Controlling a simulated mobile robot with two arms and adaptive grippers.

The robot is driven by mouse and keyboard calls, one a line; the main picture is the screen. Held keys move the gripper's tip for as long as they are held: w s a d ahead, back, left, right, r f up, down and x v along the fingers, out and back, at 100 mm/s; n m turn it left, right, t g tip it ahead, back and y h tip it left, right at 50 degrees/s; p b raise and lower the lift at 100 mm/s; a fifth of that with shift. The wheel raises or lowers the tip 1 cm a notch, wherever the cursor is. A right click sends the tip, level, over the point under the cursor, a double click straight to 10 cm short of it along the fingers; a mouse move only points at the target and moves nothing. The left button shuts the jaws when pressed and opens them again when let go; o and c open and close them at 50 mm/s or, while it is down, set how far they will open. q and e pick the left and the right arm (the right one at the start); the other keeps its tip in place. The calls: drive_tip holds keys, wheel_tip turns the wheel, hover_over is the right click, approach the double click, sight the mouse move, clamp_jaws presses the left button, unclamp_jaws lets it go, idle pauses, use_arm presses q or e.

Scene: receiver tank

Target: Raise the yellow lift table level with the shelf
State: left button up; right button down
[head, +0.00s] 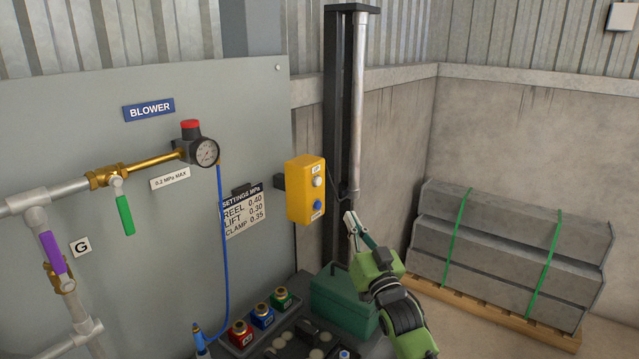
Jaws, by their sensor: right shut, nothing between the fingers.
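A yellow control box (305,190) is mounted beside a dark upright post. It has a white button (317,181) near its top, under a small label, and a blue button (317,205) lower down. My right gripper (349,216) is shut and empty, a little to the right of the box and below the level of the white button in the picture. I cannot tell how far it is from the box in depth. I do not see the yellow lift table, nor a shelf I can name for sure. My left gripper is not in view.
A dark post with a silver cylinder (358,100) stands behind my gripper. A green box (340,298) and red, blue and green couplings sit below. A gauge (206,152), pipes and valves are on the left panel. Strapped grey blocks (500,245) lie on a pallet at right.

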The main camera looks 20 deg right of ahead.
sight(319, 182)
wheel_tip(319, 182, up, 6)
drive_tip(key=d+m+t+h, duration=0.1)
drive_tip(key=d+t, duration=0.1)
drive_tip(key=shift+w+d, duration=0.2)
drive_tip(key=shift+d, duration=0.15)
drive_tip(key=shift+w+a, duration=0.1)
drive_tip(key=w+a+b, duration=0.4)
drive_tip(key=w, duration=0.3)
drive_tip(key=shift+w+a, duration=0.2)
drive_tip(key=shift+w+f, duration=0.1)
idle(1.1)
drive_tip(key=shift+w+a, duration=0.25)
drive_tip(key=shift+w, duration=0.05)
